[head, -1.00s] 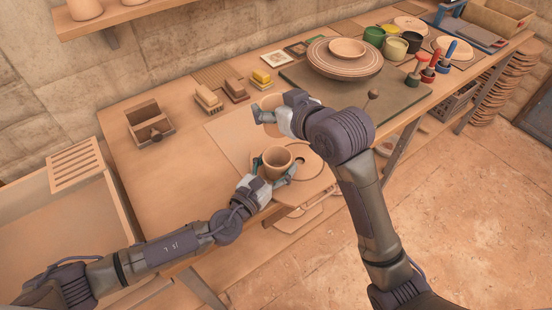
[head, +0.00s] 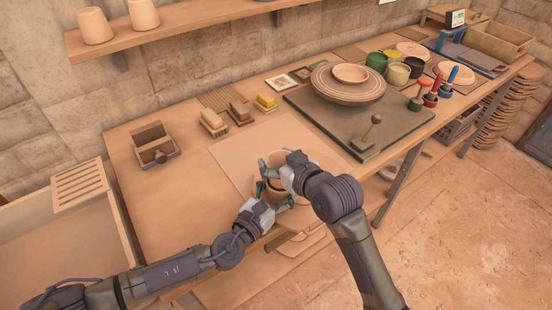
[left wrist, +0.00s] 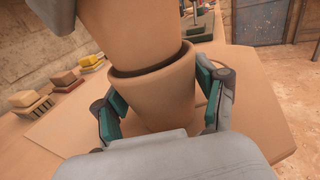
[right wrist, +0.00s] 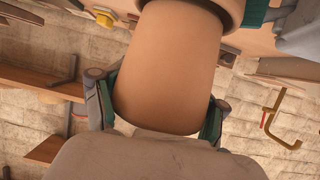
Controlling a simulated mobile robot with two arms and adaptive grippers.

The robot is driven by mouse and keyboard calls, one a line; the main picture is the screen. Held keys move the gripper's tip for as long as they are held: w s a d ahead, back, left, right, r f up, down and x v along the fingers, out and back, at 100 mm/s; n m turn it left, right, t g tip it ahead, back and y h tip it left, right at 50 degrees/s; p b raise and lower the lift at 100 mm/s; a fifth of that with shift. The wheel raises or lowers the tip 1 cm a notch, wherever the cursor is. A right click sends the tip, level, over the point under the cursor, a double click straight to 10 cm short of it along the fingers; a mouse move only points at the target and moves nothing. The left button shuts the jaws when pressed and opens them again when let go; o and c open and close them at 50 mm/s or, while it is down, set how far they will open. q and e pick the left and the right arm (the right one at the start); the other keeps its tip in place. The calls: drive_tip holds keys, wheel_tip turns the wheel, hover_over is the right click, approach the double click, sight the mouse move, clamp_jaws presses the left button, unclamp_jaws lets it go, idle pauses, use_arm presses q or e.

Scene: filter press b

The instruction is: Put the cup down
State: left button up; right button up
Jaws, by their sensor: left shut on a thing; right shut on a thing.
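A tan clay cup (head: 278,158), also large in the right wrist view (right wrist: 172,70), is held by my right gripper (head: 268,170). A second tan cup (left wrist: 155,95) stands upright below it, with my left gripper (left wrist: 160,112) shut around its sides. In the left wrist view the lower end of the upper cup (left wrist: 140,30) is at the lower cup's open mouth and looks partly inside it. Whether they touch is unclear. Both cups are over the pale board (head: 238,150) near the table's front edge. In the head view the grippers hide much of both cups.
A dark slab (head: 325,125) with a wide plate and bowl (head: 348,90) lies to the right. Small blocks (head: 240,113) and a wooden box (head: 155,145) stand behind and left. The table's left front area is clear. A shelf (head: 170,38) hangs on the wall.

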drive_tip(key=shift+f, duration=0.55)
drive_tip(key=o, duration=1.3)
drive_tip(key=shift+r, duration=0.2)
drive_tip(key=v, duration=1.2)
drive_tip(key=shift+r, duration=0.4)
